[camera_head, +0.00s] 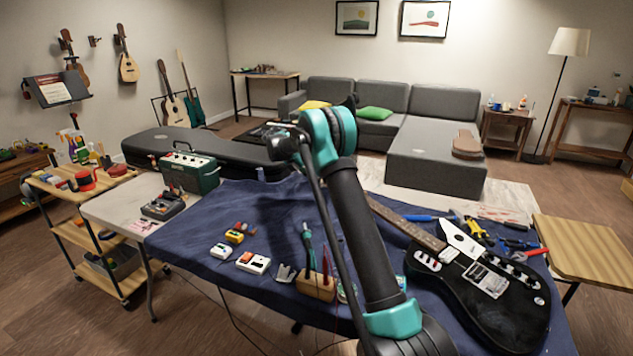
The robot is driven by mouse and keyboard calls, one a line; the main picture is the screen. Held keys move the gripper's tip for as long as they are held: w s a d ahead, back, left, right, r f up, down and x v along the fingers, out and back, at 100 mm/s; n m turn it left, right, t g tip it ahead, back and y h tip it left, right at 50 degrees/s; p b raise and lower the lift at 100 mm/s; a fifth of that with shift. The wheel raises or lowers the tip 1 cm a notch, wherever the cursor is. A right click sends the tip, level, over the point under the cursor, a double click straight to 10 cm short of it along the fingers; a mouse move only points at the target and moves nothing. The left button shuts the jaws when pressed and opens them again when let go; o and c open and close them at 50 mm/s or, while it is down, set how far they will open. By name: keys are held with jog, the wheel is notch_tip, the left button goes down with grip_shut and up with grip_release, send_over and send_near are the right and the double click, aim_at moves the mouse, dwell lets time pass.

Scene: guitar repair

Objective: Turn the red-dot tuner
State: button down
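A black electric guitar (505,305) lies on the dark blue cloth of the workbench, its body at the right front. Its neck (405,221) runs up and to the left and passes behind my arm. The headstock and its tuners are hidden behind my arm, and I cannot make out a red dot. My arm rises from the bottom of the picture to a teal and black joint. My gripper is not discernible; the arm's far end is hidden behind that joint.
Pliers and other tools (470,226) lie behind the guitar body. Small pedals (253,262) and a wooden tool block (316,287) sit on the blue cloth (190,236) at the front. A green amplifier (190,171) and a black guitar case (235,148) stand at the back left.

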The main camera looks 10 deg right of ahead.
dwell(0.3)
jog(key=c, duration=1.7)
grip_release()
jog(key=shift+a, duration=0.1)
jog(key=v, duration=1.2)
